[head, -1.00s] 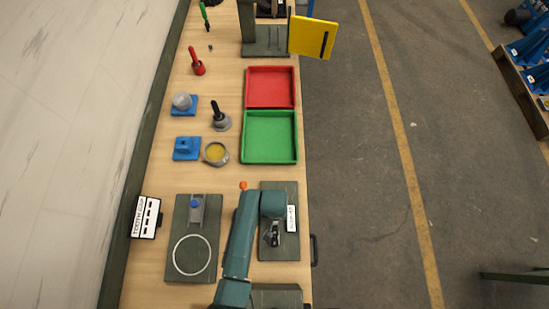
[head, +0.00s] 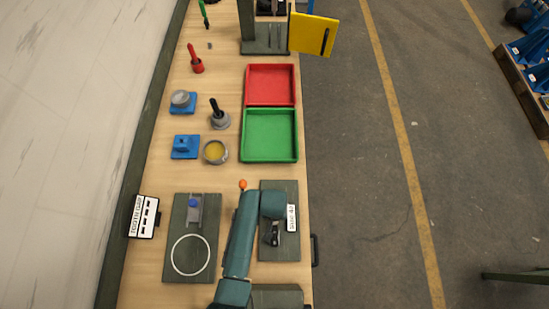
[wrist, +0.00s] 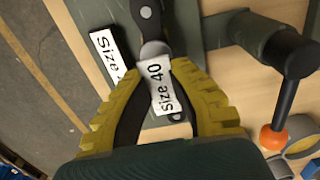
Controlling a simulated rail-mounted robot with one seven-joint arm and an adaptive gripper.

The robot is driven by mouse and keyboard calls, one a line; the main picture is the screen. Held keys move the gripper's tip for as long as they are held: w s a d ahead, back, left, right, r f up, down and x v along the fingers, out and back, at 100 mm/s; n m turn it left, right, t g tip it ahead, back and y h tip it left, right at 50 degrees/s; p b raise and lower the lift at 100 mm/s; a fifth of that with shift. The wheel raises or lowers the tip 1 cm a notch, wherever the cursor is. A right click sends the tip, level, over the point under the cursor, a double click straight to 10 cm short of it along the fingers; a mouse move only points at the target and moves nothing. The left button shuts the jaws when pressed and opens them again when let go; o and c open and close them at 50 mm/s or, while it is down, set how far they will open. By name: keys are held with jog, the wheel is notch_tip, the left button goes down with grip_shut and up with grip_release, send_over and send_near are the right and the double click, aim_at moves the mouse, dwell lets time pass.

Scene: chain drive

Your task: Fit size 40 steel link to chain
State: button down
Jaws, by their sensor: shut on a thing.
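In the wrist view my gripper (wrist: 160,70) has its yellow ribbed fingers closed around a small piece with a white "Size 40" tag (wrist: 167,88). A round grey metal end (wrist: 153,49) shows at the fingertips. Just beyond it is a dark link-shaped part with bright pins (wrist: 148,13); I cannot tell whether it is joined to the held piece. In the head view my gripper (head: 272,234) is over the right dark green plate (head: 290,246), which has a "Size 40" label (head: 291,217). The arm hides part of this plate, and the chain is not clearly visible there.
An orange-tipped lever (wrist: 272,138) stands close to my gripper's right in the wrist view. A plate with a white ring (head: 175,258) lies to the left. Green (head: 270,157) and red (head: 270,102) trays and several small tools are farther back.

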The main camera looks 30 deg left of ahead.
jog(key=shift+f+b, duration=0.9)
jog(key=shift+f, duration=0.3)
jog(key=c, duration=1.1)
grip_release()
notch_tip(320, 180, up, 12)
